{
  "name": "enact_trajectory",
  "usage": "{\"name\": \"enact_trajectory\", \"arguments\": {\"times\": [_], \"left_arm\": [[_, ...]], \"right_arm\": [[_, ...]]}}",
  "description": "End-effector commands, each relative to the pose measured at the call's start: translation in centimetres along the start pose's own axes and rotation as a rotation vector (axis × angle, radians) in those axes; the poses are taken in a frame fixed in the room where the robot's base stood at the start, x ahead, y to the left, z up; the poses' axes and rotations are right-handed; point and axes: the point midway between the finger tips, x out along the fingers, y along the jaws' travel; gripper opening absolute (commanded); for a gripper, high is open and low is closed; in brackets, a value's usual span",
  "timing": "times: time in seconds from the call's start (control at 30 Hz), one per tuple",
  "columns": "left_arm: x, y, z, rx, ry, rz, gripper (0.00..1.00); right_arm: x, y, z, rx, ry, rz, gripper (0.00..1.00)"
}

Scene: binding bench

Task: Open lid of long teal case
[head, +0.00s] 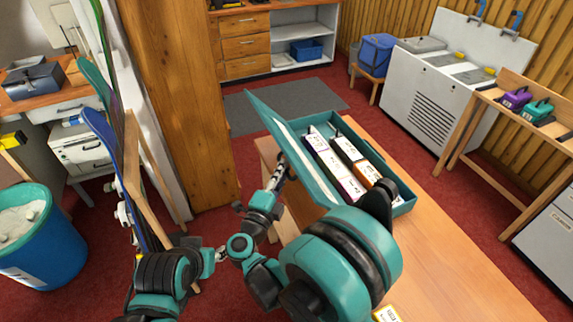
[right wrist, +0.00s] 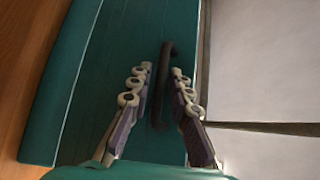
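The long teal case (head: 402,209) lies on the wooden bench. Its lid (head: 290,140) stands raised and leans to the left, and several upright boxes (head: 345,160) show inside. My right gripper (head: 279,176) is at the left, outer side of the lid. In the right wrist view its two fingers (right wrist: 161,72) are apart on either side of a dark handle (right wrist: 159,105) on a teal face, with a gap showing beside the left finger. Small pale jointed parts at the far left seem to be my left gripper (head: 121,203), away from the case; its fingers are not clear.
The bench top (head: 450,265) is clear to the front right of the case. A wooden post (head: 180,100) stands to the left. A blue bin (head: 45,245) is at the far left. A side table (head: 530,135) with purple and teal items is at the right.

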Motion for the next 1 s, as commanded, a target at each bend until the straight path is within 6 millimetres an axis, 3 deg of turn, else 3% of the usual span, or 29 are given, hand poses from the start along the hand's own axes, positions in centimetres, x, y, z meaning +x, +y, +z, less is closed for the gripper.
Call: {"name": "enact_trajectory", "arguments": {"times": [0.13,0.2,0.23,0.5,0.8,1.0], "left_arm": [[0.0,0.0,0.1,0.0,0.0,0.0,0.4],[0.0,0.0,0.1,0.0,0.0,0.0,0.4],[0.0,0.0,0.1,0.0,0.0,0.0,0.4],[-0.3,0.0,-0.2,0.0,0.0,0.0,0.4],[-4.5,0.0,-3.2,0.0,0.0,0.0,0.4],[-6.4,0.0,-4.6,0.0,0.0,0.0,0.4]], "right_arm": [[0.0,0.0,0.0,0.0,0.0,0.0,0.19],[0.0,0.0,0.0,0.0,0.0,0.0,0.03],[0.0,0.0,0.0,0.0,0.0,0.0,0.0],[0.2,-0.3,-0.2,0.008,0.0,0.008,0.0],[3.1,-4.0,-3.1,0.158,0.005,0.161,0.0],[5.6,-5.5,-5.6,0.26,0.007,0.26,0.0]]}}
